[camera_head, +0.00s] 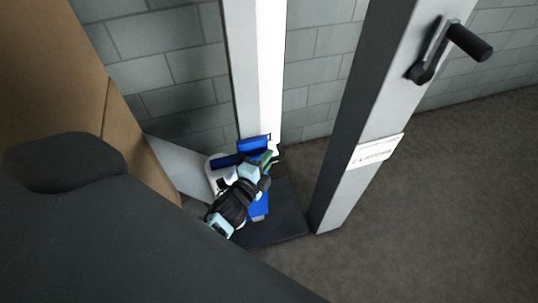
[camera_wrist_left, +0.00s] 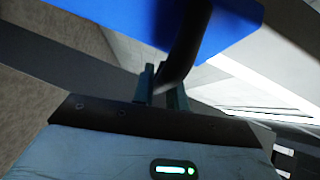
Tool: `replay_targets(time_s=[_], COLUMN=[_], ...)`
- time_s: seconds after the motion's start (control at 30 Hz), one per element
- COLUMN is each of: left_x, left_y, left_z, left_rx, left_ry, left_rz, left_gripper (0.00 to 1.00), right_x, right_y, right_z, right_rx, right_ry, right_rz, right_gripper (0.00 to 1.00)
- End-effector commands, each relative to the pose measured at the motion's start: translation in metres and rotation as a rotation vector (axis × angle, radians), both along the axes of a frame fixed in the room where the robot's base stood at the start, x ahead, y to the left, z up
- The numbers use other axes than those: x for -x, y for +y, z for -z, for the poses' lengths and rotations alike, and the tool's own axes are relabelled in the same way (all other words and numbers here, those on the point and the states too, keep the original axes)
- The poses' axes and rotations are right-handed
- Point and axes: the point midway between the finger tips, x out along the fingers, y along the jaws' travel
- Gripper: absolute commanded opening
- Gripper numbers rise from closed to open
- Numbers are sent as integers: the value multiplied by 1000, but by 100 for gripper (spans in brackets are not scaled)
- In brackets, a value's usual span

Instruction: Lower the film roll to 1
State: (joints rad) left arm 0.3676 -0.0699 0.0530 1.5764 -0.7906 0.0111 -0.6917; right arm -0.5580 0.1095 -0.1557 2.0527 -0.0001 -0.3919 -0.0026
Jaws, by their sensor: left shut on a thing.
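A blue carriage (camera_head: 253,145) sits low by the white upright post (camera_head: 270,60), just above a dark base plate. It shows as a large blue block in the left wrist view (camera_wrist_left: 220,22). My left gripper (camera_head: 265,165) reaches down to it. In the left wrist view its fingers (camera_wrist_left: 160,88) are shut on a dark bar (camera_wrist_left: 185,45) that curves down in front of the blue block. A white rounded part (camera_head: 213,170) shows behind my arm; I cannot tell if it is the film roll. No height marks are readable. My right gripper is out of view.
A grey post (camera_head: 350,110) stands to the right, with a black crank handle (camera_head: 450,45) and a white label (camera_head: 376,150). A dark base plate (camera_head: 285,225) lies at the floor. A brown cardboard-like panel (camera_head: 60,60) stands left. The floor at right is clear.

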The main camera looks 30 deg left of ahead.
Motion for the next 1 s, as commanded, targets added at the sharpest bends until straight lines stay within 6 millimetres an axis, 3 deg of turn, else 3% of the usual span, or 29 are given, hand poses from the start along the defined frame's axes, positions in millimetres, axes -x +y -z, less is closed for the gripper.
replay_targets(time_s=[0.03, 0.1, 0.43, 0.47, 0.6, 1.0], left_x=[2, 2, 1, 2, 2, 6], left_y=[-1, -1, -1, -1, -1, 0], left_z=[12, 15, 16, 17, 16, 13], left_rx=[0, 0, 2, 2, 1, 0], left_ry=[7, 5, 8, 8, 7, 1], left_rz=[0, 0, -1, -1, -1, -1], left_gripper=[0, 0, 0, 16, 34, 36], right_x=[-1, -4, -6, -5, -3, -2], right_y=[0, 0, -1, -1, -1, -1], right_z=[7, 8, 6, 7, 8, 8], right_rx=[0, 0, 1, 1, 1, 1], right_ry=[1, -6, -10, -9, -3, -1], right_rz=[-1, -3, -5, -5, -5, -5], right_gripper=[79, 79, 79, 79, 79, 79])
